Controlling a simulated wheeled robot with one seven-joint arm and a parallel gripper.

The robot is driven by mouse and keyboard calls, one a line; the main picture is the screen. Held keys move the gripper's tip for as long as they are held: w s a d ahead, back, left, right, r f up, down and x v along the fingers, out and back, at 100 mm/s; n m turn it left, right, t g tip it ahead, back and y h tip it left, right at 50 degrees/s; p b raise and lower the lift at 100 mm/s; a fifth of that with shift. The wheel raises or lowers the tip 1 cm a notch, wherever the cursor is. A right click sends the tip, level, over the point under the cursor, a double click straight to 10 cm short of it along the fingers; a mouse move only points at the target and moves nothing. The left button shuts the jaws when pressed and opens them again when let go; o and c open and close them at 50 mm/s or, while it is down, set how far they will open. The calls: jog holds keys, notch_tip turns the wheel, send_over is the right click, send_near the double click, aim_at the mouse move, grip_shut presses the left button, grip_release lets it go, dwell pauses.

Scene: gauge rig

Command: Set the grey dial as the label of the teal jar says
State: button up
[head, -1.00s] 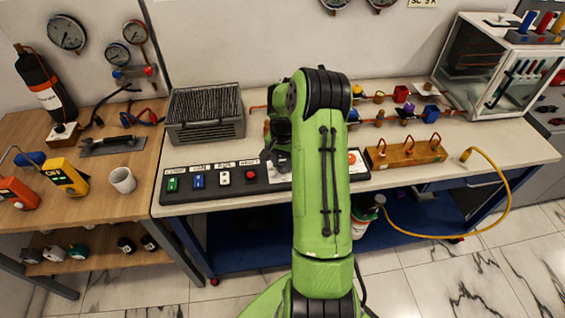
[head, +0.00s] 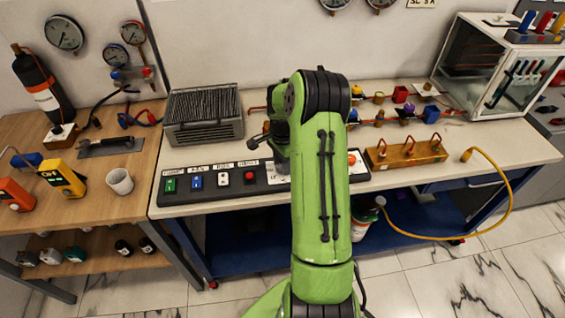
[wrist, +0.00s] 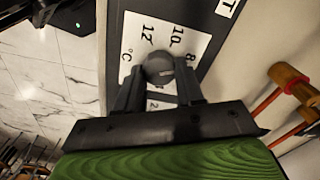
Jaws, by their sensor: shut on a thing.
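The grey dial (wrist: 160,66) is a round knob on a white scale plate (wrist: 190,26) in the wrist view. The numbers 8, 10 and 12 and "°C" are legible around it; part of the scale is hidden by my fingers. A small light mark shows on the knob, but I cannot tell exactly where it points. My gripper (wrist: 163,78) is shut on the dial, one finger on each side. In the head view my arm hides the dial and fingers. I cannot pick out the teal jar for sure; small jars (head: 76,253) stand on the lower left shelf, labels unreadable.
The black panel (head: 210,197) carries green, blue, white and red buttons. A grey vented box (head: 203,130) stands behind it. To the right are a wooden block with red hooks (head: 405,153) and a yellow hose (head: 497,172). A white cup (head: 120,182) stands on the left table.

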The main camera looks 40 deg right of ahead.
dwell(0.4)
jog(key=o, duration=1)
jog(key=shift+o, duration=0.2)
notch_tip(320, 180, up, 16)
jog(key=p, duration=0.2)
jog(key=shift+f+p, duration=0.15)
jog(key=shift+p, duration=0.15)
